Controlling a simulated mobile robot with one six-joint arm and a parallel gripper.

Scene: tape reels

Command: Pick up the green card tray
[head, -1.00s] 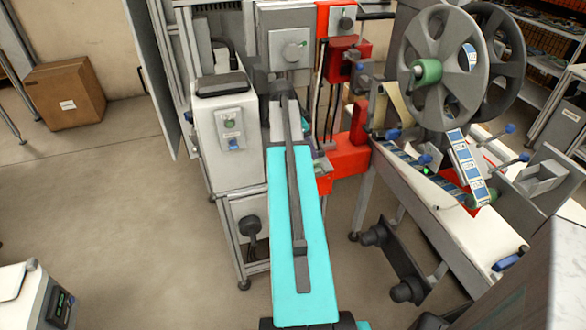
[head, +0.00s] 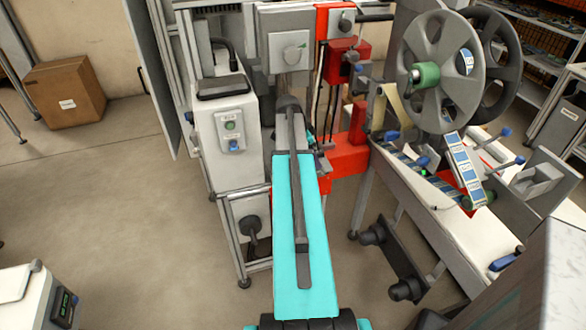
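I cannot make out a green card tray in the head view. My turquoise arm link reaches up the middle of the picture from the bottom edge, and its grey far end lies in front of the machine. My gripper cannot be made out; it is beyond or hidden by the arm, so its fingers and anything in them do not show.
A labelling machine with a large grey reel (head: 436,60) and a white bed (head: 440,215) stands to the right. A grey control cabinet (head: 222,130) is left of my arm. A cardboard box (head: 65,92) sits at far left.

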